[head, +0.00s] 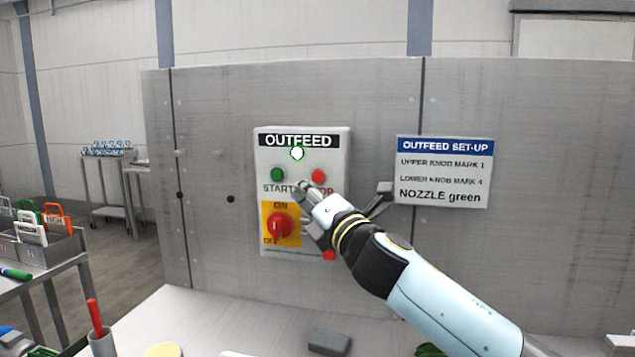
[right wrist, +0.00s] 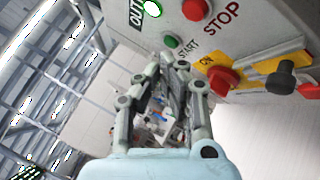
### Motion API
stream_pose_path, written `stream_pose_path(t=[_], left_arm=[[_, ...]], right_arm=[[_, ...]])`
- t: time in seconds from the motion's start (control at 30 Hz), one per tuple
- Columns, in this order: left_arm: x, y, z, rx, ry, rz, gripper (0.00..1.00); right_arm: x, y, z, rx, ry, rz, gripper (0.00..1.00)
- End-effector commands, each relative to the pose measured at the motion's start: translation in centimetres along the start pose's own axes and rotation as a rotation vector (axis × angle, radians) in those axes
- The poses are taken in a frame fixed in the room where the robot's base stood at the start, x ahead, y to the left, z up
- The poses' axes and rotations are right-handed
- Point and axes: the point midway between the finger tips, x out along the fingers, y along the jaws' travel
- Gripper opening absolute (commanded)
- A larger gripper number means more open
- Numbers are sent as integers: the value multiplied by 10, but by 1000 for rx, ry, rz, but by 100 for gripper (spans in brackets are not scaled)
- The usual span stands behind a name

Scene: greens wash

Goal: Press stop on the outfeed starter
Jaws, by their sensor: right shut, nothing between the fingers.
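The outfeed starter (head: 342,150) is a pale box on the grey panel, with a lit green lamp (head: 297,153) under its OUTFEED label. Its green start button (head: 278,174) sits left of the red stop button (head: 318,176). Both also show in the right wrist view, the start button (right wrist: 171,41) and the stop button (right wrist: 196,9). My right gripper (head: 303,187) is shut and empty, with its tips just below and between the two buttons, covering part of the STOP lettering. In the right wrist view its tips (right wrist: 174,64) appear near the start button; contact cannot be told. My left gripper is out of view.
A red rotary switch (head: 280,226) on a yellow ON/OFF plate lies just below my right gripper. A smaller red part (head: 329,255) is at the box's lower right. A set-up sign (head: 444,172) hangs right. A red-handled tool (head: 94,315) stands in a cup at front left.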

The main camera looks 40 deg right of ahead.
Motion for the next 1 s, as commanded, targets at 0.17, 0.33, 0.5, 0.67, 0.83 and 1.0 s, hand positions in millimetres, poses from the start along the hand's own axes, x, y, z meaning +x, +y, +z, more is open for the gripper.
stream_pose_path(t=[0.17, 0.33, 0.5, 0.67, 0.83, 1.0], left_arm=[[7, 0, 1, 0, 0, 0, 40], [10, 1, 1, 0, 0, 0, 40], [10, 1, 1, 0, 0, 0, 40], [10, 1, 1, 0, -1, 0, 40], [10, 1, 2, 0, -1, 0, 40], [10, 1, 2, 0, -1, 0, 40]], right_arm=[[16, -12, 11, -1, 0, 1, 0], [26, -19, 18, -1, -1, 0, 0], [29, -21, 21, 0, -1, 0, 0], [29, -21, 21, 0, 0, 0, 0], [29, -21, 21, 0, 0, 0, 0], [29, -21, 21, 1, 0, 0, 0]])
